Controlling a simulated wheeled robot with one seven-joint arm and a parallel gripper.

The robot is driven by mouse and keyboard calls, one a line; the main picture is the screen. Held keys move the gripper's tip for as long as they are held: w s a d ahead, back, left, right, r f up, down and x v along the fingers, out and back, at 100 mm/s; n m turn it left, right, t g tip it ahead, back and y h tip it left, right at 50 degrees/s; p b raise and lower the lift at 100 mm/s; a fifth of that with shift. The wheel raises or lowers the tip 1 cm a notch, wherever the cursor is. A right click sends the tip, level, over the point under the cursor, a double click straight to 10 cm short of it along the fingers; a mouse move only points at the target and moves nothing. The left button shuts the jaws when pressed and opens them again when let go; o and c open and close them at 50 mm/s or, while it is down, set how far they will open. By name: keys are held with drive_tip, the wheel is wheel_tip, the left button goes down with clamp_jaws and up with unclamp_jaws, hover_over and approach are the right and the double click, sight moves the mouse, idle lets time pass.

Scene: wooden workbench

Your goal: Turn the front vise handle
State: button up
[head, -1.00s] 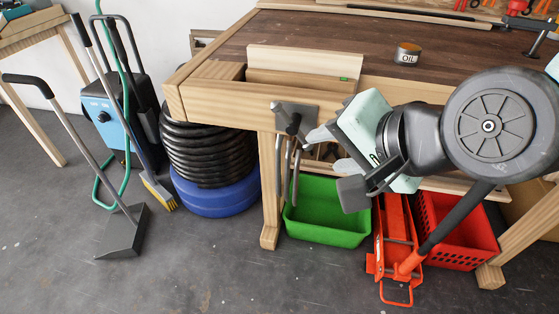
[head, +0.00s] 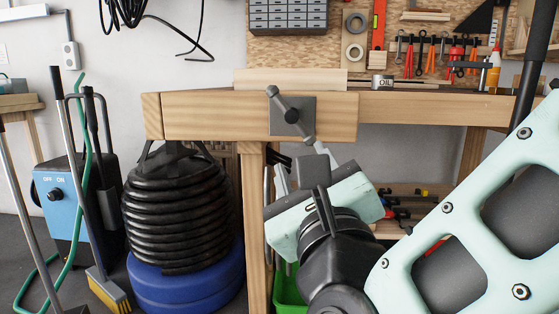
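The front vise handle (head: 290,113) is a grey bar set diagonally across a dark square plate on the bench's front face. Its upper end points up and left, its lower end down and right. My gripper (head: 297,168), with a pale mint body, is just below the handle, fingers pointing up toward it. The fingers look apart, with nothing visible held between them. One fingertip is close to the handle's lower end; I cannot tell whether they touch. The wooden workbench (head: 210,116) carries the vise, with a wooden jaw above the plate.
Below left are a coiled black hose (head: 180,210) and a blue drum (head: 190,280). A green bin (head: 287,290) is partly hidden behind my arm. Tools hang on the pegboard (head: 345,45). A blue machine (head: 58,205) stands left.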

sight(292, 118)
drive_tip(key=w+r+b, duration=0.1)
drive_tip(key=w, duration=0.4)
drive_tip(key=w+a+r+m+h+b, duration=0.1)
drive_tip(key=w+r, duration=0.1)
drive_tip(key=w, duration=0.3)
drive_tip(key=w+r+m+t+b, duration=0.1)
drive_tip(key=w+r+b, duration=0.1)
drive_tip(key=w, duration=0.3)
drive_tip(key=shift+a+h, duration=0.3)
drive_tip(key=shift+a, duration=0.05)
clamp_jaws()
